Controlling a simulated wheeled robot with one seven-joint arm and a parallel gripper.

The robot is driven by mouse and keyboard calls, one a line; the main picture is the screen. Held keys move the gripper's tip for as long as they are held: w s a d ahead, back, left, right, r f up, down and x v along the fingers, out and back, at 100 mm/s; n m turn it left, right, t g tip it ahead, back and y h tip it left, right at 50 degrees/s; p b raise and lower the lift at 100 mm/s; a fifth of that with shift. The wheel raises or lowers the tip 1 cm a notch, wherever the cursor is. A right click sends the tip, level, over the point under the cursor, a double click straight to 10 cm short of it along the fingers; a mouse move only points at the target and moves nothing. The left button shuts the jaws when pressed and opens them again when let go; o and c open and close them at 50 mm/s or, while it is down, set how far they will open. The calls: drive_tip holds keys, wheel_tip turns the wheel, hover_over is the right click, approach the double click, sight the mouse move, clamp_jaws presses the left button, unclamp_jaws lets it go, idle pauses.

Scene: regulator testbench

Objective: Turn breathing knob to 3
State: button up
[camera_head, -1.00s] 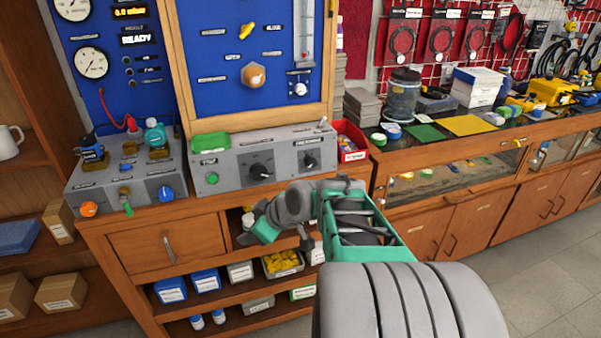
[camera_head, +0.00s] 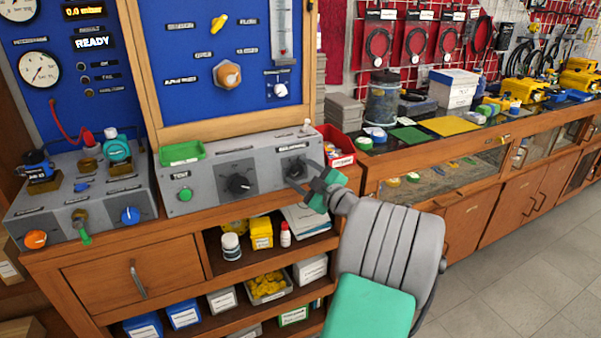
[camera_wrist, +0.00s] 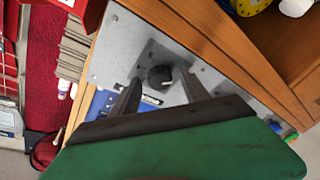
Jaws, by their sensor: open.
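The breathing knob (camera_head: 296,167) is a small black dial on a dark plate at the right end of the grey control box (camera_head: 215,205). My gripper (camera_head: 297,182) is in front of it, its fingers reaching toward the panel and partly covering the knob. In the wrist view the black knob (camera_wrist: 160,77) shows between the two dark fingertips of my open gripper (camera_wrist: 164,88), a little beyond them. The fingers look apart from the knob. The label and scale are too small to read in these views.
A larger black knob (camera_head: 238,184) and a green button (camera_head: 186,194) sit left on the same box. A green tray (camera_head: 182,153) lies on top. A red bin (camera_head: 335,146) stands right of the box. Shelves with bottles and boxes (camera_head: 262,233) are below.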

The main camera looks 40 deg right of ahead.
drive_tip(key=shift+c, duration=0.3)
clamp_jaws()
idle(0.3)
